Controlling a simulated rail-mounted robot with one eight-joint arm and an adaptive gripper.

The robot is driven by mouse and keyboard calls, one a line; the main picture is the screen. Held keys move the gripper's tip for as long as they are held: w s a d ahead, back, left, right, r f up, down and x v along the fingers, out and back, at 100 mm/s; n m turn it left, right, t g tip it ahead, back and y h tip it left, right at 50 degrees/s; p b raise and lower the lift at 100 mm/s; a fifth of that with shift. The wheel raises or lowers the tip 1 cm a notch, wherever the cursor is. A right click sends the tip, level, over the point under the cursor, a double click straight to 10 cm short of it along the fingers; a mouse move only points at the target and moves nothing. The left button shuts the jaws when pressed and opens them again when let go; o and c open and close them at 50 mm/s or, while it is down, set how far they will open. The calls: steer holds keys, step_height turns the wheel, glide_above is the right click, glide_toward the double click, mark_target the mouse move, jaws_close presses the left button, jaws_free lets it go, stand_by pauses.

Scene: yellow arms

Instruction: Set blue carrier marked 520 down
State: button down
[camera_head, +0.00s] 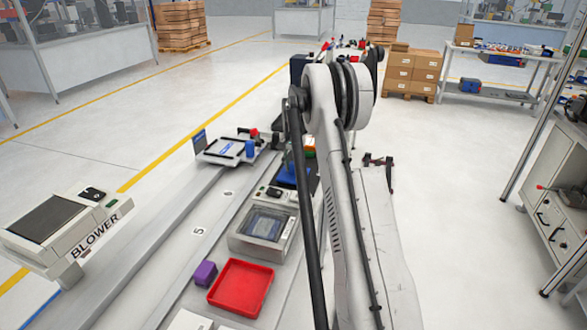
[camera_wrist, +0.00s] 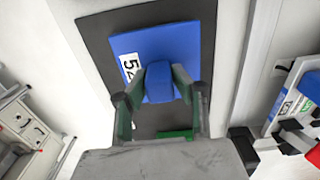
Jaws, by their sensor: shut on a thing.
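The blue carrier (camera_wrist: 178,42) shows in the wrist view as a flat blue plate with a raised blue grip block and a white label; only "52" of the label can be read. My gripper (camera_wrist: 160,80) is shut on the grip block, one finger on each side. The carrier is over a dark rectangular pad (camera_wrist: 103,32) and tilted slightly relative to it; whether it touches the pad cannot be told. In the head view a blue piece (camera_head: 287,172), likely the carrier, shows beside my arm, which hides the gripper.
In the head view, a red tray (camera_head: 240,287), a purple block (camera_head: 205,273) and a grey device with a window (camera_head: 265,225) stand along the bench nearer the camera. A white scale-like device (camera_head: 226,150) is left of the pad. In the wrist view, another blue-edged item (camera_wrist: 295,95) lies to the right.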

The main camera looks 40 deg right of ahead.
steer(key=shift+f, duration=0.4)
steer(key=shift+f, duration=0.2)
steer(key=c, duration=1.4)
jaws_free()
steer(key=shift+c, duration=0.2)
steer(key=shift+r, duration=0.1)
